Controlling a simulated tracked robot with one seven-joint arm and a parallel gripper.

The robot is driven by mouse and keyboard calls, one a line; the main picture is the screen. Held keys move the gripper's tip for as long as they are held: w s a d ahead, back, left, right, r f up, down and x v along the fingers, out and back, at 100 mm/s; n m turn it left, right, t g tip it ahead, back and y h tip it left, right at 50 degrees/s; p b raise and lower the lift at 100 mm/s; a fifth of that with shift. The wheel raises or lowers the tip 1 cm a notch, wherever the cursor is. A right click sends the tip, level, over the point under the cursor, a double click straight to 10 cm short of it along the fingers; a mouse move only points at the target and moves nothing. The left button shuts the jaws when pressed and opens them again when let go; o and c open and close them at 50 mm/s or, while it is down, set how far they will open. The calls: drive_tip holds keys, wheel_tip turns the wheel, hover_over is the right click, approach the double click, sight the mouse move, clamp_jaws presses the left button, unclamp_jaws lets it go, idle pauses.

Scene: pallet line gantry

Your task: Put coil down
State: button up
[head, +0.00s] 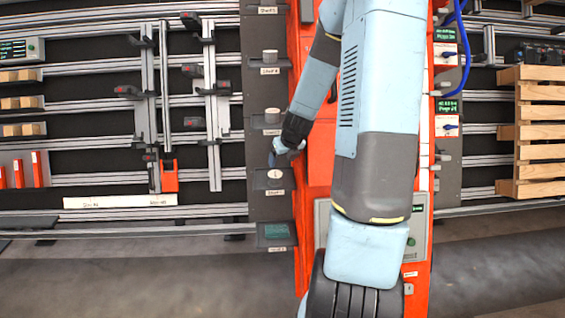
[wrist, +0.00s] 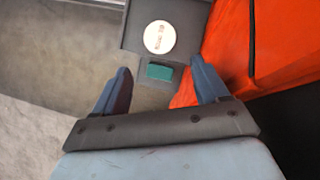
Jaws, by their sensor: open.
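A pale round disc with printing on its top (wrist: 159,37), which looks like the coil, sits on a small dark shelf (wrist: 190,18) in the wrist view. It appears to be the round piece (head: 275,174) on the shelf just below my gripper in the head view. My gripper (wrist: 160,65) is open and empty, with its two blue fingers wide apart. The disc lies beyond the fingertips and apart from them. In the head view my gripper (head: 284,153) is beside the column of shelves, its fingers partly hidden.
A green block (head: 276,231) sits on the lowest shelf and also shows in the wrist view (wrist: 160,71). Grey cylinders (head: 270,56) (head: 272,115) stand on upper shelves. The orange column (head: 303,210) is close on the right. Open floor (head: 130,280) lies below left.

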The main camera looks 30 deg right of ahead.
drive_tip(key=s+a+r+n, duration=0.5)
drive_tip(key=a+r+n, duration=0.1)
drive_tip(key=r+n, duration=0.25)
drive_tip(key=s+a+r+n, duration=0.5)
drive_tip(key=r+n, duration=0.3)
drive_tip(key=n, duration=0.1)
drive_tip(key=s+a+r+n, duration=0.2)
drive_tip(key=s+r+n, duration=0.2)
drive_tip(key=s+n, duration=0.5)
drive_tip(key=s+a+r+n, duration=0.2)
drive_tip(key=s+r+n, duration=0.3)
drive_tip(key=s+n, duration=0.4)
drive_tip(key=shift+s+r, duration=0.15)
drive_tip(key=shift+s, duration=0.6)
